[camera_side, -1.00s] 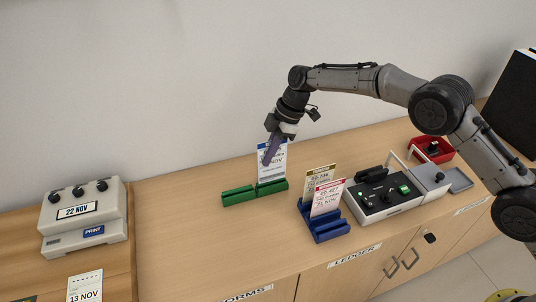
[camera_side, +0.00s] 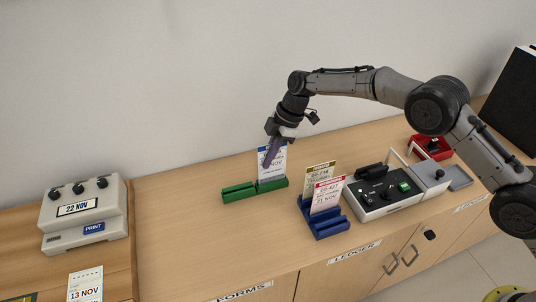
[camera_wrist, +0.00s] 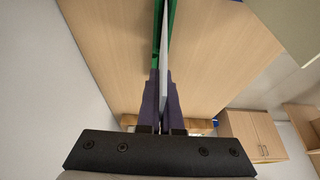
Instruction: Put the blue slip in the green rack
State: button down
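The blue slip (camera_side: 266,169), a white card with a blue header, stands upright at the right part of the green rack (camera_side: 238,193). Its lower edge meets the rack, and I cannot tell how deep it sits in the slot. My gripper (camera_side: 270,157) comes down from above with its purple fingers at the slip. In the wrist view the slip (camera_wrist: 164,62) shows edge-on between the two fingertips (camera_wrist: 162,82), which look closed on it, and the green rack (camera_wrist: 156,45) lies beyond.
A blue rack (camera_side: 330,229) holds a yellow-headed slip (camera_side: 318,172) and a red-headed slip (camera_side: 327,196). A control box (camera_side: 378,200) and a red tray (camera_side: 443,154) stand to the right. A date printer (camera_side: 84,216) is at far left. The counter between is clear.

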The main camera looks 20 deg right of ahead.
jog(key=shift+f, duration=0.9)
jog(key=c, duration=1)
grip_release()
jog(key=shift+r, duration=3.55)
jog(key=shift+d, duration=0.1)
